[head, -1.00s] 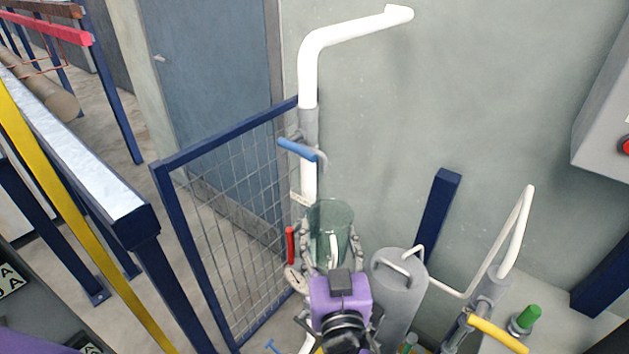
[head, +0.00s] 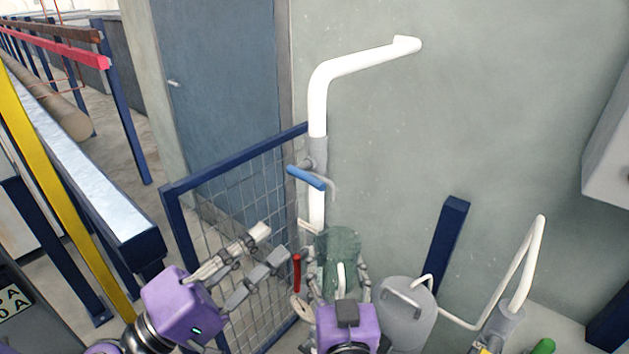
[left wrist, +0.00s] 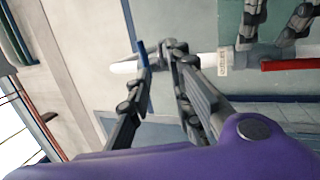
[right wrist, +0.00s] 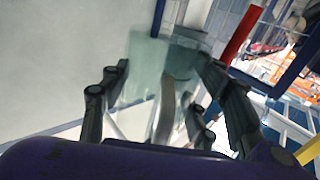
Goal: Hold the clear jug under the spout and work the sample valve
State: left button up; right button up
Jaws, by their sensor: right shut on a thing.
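The clear jug (head: 338,247) is greenish and see-through, upright, with a pale handle facing me. My right gripper (head: 340,281) is shut on it, fingers on both sides; the jug also shows between the fingers in the right wrist view (right wrist: 148,62). The small grey spout (head: 332,187) curves down from the white standpipe, just above the jug in the head view. The valve's blue handle (head: 305,177) sits beside the spout. My left gripper (head: 271,245) is open and empty, below and left of that handle. The blue handle (left wrist: 144,72) shows near its fingertips in the left wrist view.
A red lever (head: 297,272) is on the pipe left of the jug. A blue-framed mesh panel (head: 225,185) stands behind my left gripper. A grey cylinder (head: 405,315) with a handle is right of the jug. The wall beyond is bare.

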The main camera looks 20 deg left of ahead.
aim_at(312, 185)
pick_arm(q)
jog(key=shift+h, duration=0.5)
jog(key=x, duration=0.4)
jog(key=r+x, duration=0.1)
jog(key=x, duration=0.3)
jog(key=s+r+x, duration=0.1)
jog(key=x, duration=0.3)
jog(key=shift+w+r, duration=0.1)
jog(key=shift+r, duration=0.15)
grip_shut()
